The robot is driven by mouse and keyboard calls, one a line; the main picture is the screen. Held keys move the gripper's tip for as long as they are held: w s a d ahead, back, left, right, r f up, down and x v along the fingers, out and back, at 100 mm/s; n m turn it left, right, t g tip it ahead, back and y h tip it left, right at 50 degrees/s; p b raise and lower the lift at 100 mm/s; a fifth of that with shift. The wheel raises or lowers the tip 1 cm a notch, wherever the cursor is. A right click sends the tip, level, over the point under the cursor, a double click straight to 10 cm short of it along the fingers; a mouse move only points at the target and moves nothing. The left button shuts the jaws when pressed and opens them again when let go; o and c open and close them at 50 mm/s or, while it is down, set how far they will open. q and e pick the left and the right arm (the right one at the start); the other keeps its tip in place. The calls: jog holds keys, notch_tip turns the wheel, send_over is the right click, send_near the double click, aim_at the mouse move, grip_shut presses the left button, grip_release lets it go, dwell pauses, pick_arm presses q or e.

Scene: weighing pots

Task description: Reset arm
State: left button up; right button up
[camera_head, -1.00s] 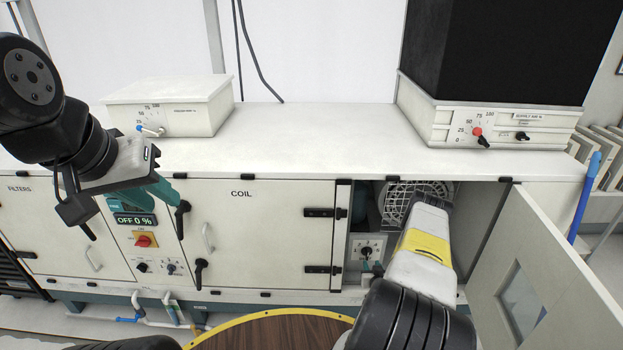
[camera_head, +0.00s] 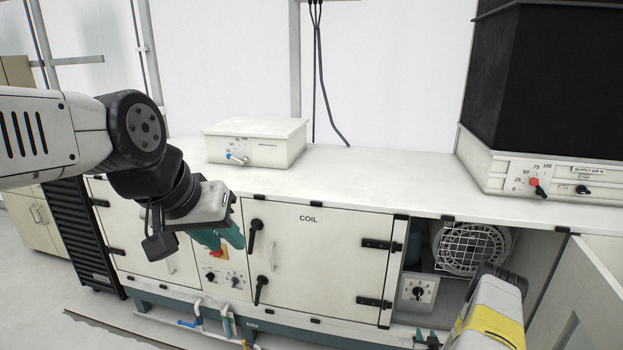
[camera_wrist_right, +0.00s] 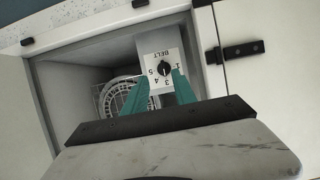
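My left gripper (camera_head: 220,238) hangs in front of the cabinet, left of the COIL door (camera_head: 325,255). Its teal fingers look apart with nothing between them, and they partly cover the red and yellow switch. My right gripper (camera_head: 428,341) is low at the right, below and in front of the belt knob plate (camera_head: 418,291) in the open bay. In the right wrist view its teal fingers (camera_wrist_right: 155,92) are spread and empty. The black BELT knob (camera_wrist_right: 164,69) shows beyond and between them, apart from the fingers.
A white box with a blue knob (camera_head: 255,143) and a supply-air box with a red knob (camera_head: 520,178) stand on the cabinet top. A caged fan (camera_head: 473,248) is inside the bay. The open bay door (camera_head: 580,305) stands at the right.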

jog(key=w+r+n+g+y, duration=0.1)
jog(key=w+r, duration=0.4)
jog(key=r, duration=0.7)
jog(key=w+r+g, duration=0.1)
jog(key=w+r, duration=0.5)
jog(key=r, duration=0.5)
jog(key=s+a+r, duration=0.1)
jog(key=a+r, duration=0.2)
jog(key=r, duration=0.4)
jog(key=s+a+r+g+y, duration=0.1)
jog(key=a+r, duration=0.2)
jog(key=r, duration=0.4)
jog(key=s+a+r, duration=0.2)
jog(key=a+r, duration=0.1)
jog(key=r, duration=0.4)
jog(key=s+a+r+n+g+y, duration=0.1)
jog(key=s+a+r, duration=0.4)
jog(key=s+r, duration=0.25)
jog(key=s+a+r+g, duration=0.1)
jog(key=s+a+r, duration=0.4)
jog(key=s+r, duration=0.25)
jog(key=s+a+r+g+y, duration=0.1)
jog(key=s+a, duration=0.2)
jog(key=s, duration=0.7)
jog(key=s+a+r+n+y, duration=0.1)
jog(key=s+a, duration=0.3)
jog(key=s, duration=0.7)
jog(key=shift+r+g, duration=0.4)
